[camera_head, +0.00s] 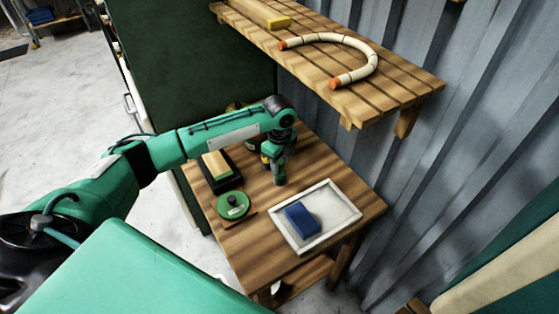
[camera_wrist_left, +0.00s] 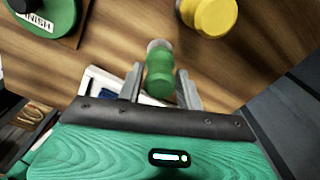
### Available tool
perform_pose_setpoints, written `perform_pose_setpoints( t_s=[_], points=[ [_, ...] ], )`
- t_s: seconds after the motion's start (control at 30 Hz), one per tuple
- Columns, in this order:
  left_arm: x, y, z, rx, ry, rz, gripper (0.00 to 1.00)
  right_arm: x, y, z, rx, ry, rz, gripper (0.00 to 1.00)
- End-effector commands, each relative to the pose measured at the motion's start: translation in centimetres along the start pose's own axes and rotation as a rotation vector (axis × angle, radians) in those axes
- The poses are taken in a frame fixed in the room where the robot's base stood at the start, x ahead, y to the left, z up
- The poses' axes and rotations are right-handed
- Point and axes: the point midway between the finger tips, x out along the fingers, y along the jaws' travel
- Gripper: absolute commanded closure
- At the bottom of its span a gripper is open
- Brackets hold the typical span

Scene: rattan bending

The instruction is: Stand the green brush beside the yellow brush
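The green brush (camera_wrist_left: 160,78) is between the fingers of my left gripper (camera_wrist_left: 160,70) in the wrist view, its pale end pointing away from the gripper. Narrow gaps seem to show on both sides of it, so the fingers look open around it. In the head view my left gripper (camera_head: 279,160) points down over the wooden table, with the green brush (camera_head: 280,177) roughly upright below it. The yellow brush (camera_wrist_left: 209,14) is close by, up and right in the wrist view; in the head view it is mostly hidden behind the gripper. My right gripper is out of view.
A white tray (camera_head: 343,196) with a blue block (camera_head: 300,218) lies right of the gripper. A green round tin (camera_head: 233,205) and a dark tray with a yellow-topped block (camera_head: 216,164) lie left. A slatted shelf (camera_head: 408,83) with a bent rattan piece (camera_head: 372,55) hangs above.

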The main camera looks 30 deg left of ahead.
Motion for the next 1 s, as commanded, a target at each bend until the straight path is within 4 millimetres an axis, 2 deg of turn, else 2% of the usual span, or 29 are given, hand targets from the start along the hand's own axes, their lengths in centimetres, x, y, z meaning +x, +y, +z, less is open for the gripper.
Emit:
perform_pose_setpoints(
  t_s=[0.03, 0.07, 0.43, 0.8, 1.0],
  points=[
    [0.0, 0.0, 0.0, 0.000, 0.000, 0.000, 0.53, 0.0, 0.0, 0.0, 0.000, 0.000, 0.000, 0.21],
    [0.0, 0.0, 0.0, 0.000, 0.000, 0.000, 0.49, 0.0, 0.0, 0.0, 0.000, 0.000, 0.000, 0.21],
    [-0.6, 0.0, 0.0, 0.000, 0.001, -0.001, 0.49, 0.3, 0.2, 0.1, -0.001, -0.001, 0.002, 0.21],
    [-6.4, -0.1, 0.0, 0.001, 0.001, -0.003, 0.49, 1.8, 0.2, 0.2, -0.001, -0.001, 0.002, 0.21],
    [-7.8, 0.0, 0.0, -0.001, 0.001, 0.000, 0.49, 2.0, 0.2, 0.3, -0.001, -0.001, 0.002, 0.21]
  ],
)
